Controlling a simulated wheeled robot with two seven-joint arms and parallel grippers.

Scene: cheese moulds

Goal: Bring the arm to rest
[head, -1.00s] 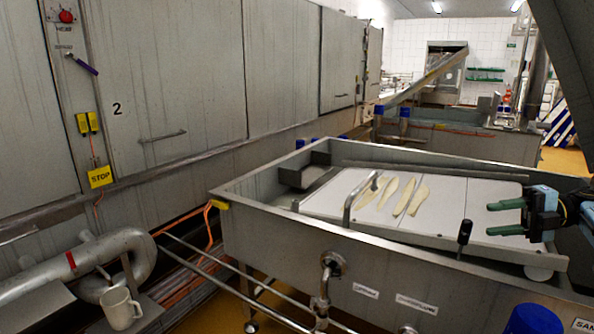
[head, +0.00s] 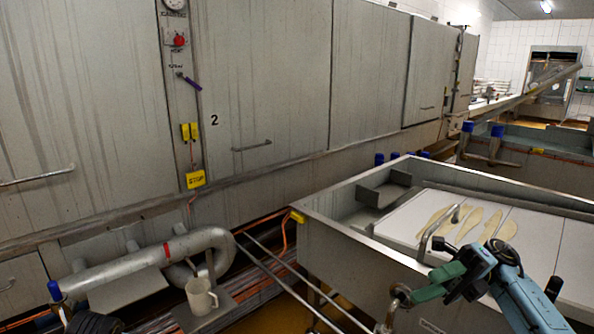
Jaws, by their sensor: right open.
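My right gripper (head: 423,284) is at the lower right of the head view, with its green fingers pointing left. They are apart and nothing shows between them. The gripper is in front of the near side of the steel vat (head: 340,245), and its arm comes in from the lower right. It hides part of the vat's rim and white board. My left gripper is not in view.
Pale flat pieces (head: 465,223) lie on the white board (head: 535,235) in the vat, beside a curved metal handle (head: 436,229). Grey cabinets (head: 265,90) line the left wall.

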